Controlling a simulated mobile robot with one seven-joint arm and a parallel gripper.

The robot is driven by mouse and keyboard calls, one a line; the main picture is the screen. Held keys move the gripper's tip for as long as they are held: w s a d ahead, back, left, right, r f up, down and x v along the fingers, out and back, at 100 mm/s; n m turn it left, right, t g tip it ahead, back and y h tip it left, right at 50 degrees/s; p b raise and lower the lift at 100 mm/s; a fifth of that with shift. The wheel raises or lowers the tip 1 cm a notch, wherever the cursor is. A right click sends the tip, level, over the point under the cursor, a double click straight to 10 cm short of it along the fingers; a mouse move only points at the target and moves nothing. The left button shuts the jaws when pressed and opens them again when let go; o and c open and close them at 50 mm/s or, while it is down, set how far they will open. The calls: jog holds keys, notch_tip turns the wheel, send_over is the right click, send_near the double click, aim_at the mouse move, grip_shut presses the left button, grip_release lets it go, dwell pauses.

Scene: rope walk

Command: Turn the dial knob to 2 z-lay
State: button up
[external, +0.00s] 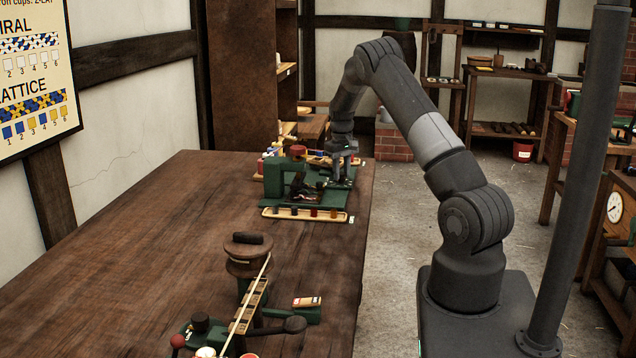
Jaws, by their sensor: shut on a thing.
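A green machine (274,178) stands on the far part of the long wooden table. My gripper (342,181) points down at the right end of this machine, near the table's right edge. Its fingers are shut on a small part there, apparently the dial knob. The knob is mostly hidden by the fingers, and its marks and setting are too small to read.
A tray (335,216) with several small coloured pieces lies in front of the machine. Another green device (293,314) with a wooden drum and a long lever stands nearer. The table's middle left (150,250) is bare. A dark post (580,180) rises at the right.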

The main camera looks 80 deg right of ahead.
aim_at(341, 173)
jog(key=m, duration=0.4)
jog(key=shift+m, duration=2.2)
jog(key=o, duration=1)
jog(key=shift+c, duration=0.2)
notch_tip(341, 173, up, 11)
jog(key=shift+w+f, duration=0.1)
jog(key=shift+w, duration=0.05)
